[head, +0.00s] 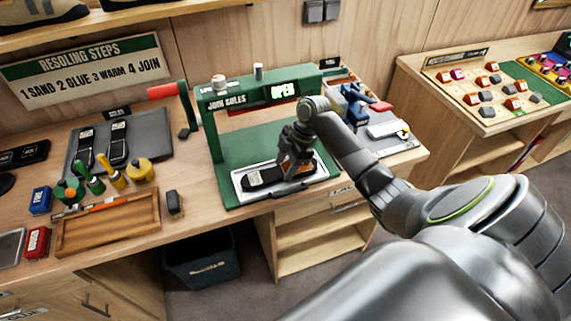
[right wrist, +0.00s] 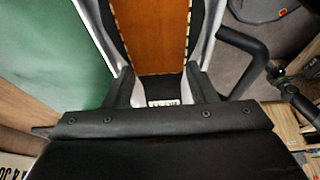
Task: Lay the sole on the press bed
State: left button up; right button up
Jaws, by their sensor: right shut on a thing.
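The green press (head: 225,130) is marked JOIN SOLES and its display reads OPEN. Its silver-rimmed bed (head: 240,197) is at the front. A black sole (head: 262,177) with a pale label lies lengthwise over the bed, apparently at its surface; I cannot tell whether it rests fully. My right gripper (head: 292,172) comes down from above and is shut on the sole near its right part, hiding some of it. My left gripper is not in view.
Two dark soles (head: 118,142) lie on a grey mat left of the press. Glue bottles (head: 93,183), a wooden tray (head: 85,240) and a red-handled lever (head: 163,90) are nearby. A blue clamp tool (head: 354,105) stands right of the press. A dark bin (head: 203,262) is below.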

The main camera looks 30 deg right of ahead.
jog(key=o, duration=0.8)
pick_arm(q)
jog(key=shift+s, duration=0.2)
pick_arm(e)
jog(key=shift+o, duration=0.2)
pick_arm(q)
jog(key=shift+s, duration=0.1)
pick_arm(e)
jog(key=shift+r, duration=0.15)
jog(key=shift+d+r, duration=0.25)
jog(key=shift+r, duration=0.1)
pick_arm(q)
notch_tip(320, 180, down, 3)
jog(key=b, duration=0.3)
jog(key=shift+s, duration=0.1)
pick_arm(e)
jog(key=v, duration=1.1)
jog(key=shift+s, duration=0.1)
